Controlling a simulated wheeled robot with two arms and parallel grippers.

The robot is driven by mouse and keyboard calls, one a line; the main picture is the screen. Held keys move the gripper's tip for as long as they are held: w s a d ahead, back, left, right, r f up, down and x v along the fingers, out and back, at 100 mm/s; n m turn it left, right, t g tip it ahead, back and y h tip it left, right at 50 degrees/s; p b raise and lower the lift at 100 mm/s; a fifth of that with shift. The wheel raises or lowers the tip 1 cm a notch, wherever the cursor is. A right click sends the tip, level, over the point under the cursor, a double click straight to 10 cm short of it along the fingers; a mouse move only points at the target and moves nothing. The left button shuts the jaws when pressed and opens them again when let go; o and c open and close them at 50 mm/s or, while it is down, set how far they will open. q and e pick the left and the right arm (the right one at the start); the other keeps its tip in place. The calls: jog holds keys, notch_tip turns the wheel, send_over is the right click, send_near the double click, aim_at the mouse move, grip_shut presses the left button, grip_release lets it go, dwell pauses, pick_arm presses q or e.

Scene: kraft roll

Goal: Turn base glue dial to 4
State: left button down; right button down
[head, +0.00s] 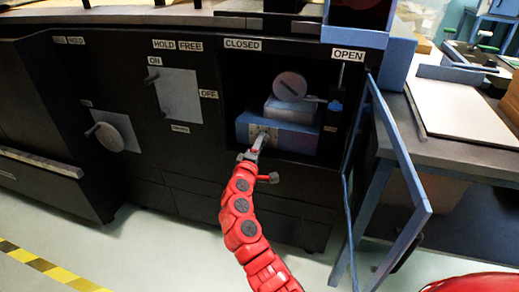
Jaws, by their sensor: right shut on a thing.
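A blue glue unit (300,140) sits inside the open compartment of the dark machine. On its front left is a small pale dial plate (272,131). The base glue dial is mostly hidden behind my gripper, and its numbers and setting are too small to read. My right gripper (256,147) reaches up from below on the red arm and is shut on the dial at this plate. My left gripper is not in view.
The blue-framed door (418,190) stands open to the right of the arm. A round grey disc (291,86) sits above the glue unit. A round knob (113,138) and a lever panel (178,97) are on the left. A grey table (455,120) stands at right.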

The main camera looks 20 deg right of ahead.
jog(key=shift+d+r+m, duration=0.25)
jog(key=shift+r+m, duration=0.15)
jog(key=shift+c, duration=2.1)
grip_release()
jog(key=shift+s, duration=0.15)
jog(key=shift+s+a+f, duration=0.15)
jog(key=shift+s+a, duration=0.05)
jog(key=shift+a, duration=0.05)
jog(key=p+v, duration=0.3)
jog(key=v, duration=1.4)
jog(key=shift+w+f, duration=0.15)
jog(key=shift+f, duration=0.1)
jog(key=shift+a, duration=0.15)
